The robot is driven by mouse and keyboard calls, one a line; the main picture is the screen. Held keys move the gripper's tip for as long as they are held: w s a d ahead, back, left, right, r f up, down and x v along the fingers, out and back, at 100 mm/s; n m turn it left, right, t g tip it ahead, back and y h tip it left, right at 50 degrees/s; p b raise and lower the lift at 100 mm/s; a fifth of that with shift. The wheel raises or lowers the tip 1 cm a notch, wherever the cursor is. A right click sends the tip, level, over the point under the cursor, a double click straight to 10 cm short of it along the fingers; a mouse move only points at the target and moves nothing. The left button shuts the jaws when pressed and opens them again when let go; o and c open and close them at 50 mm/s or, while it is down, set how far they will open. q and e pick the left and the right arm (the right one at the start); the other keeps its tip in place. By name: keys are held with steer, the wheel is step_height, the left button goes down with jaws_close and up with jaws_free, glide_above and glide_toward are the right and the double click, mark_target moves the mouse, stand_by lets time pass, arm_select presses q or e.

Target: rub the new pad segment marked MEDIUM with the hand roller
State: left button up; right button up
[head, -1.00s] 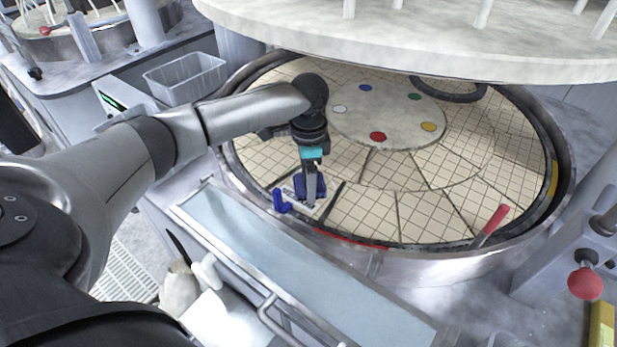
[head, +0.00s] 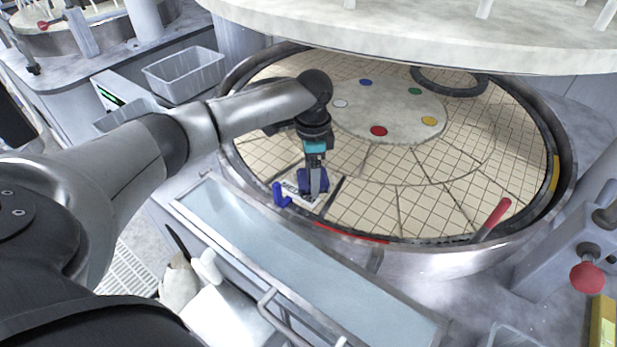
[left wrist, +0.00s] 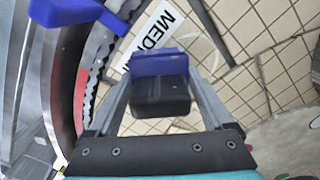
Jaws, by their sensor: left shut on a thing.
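My left gripper (head: 312,188) points down at the near-left edge of the large tiled platen (head: 450,208). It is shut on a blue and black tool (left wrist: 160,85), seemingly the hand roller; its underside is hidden. The tool is over or against the pad segment with a white label (left wrist: 158,32), of which "MED" is readable in the left wrist view. In the head view the segment's label (head: 300,199) shows partly beside the tool. I cannot tell whether the tool touches the pad. My right gripper is not in view.
A dark strip (head: 333,194) lies just right. A red-handled tool (head: 493,217) rests at the right rim. A large pale disc (head: 420,35) hangs above the platen's back.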

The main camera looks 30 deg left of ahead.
arm_select(q)
steer(key=shift+w+d+r+b, duration=0.15)
steer(key=shift+w+b, duration=0.3)
steer(key=shift+w, duration=0.85)
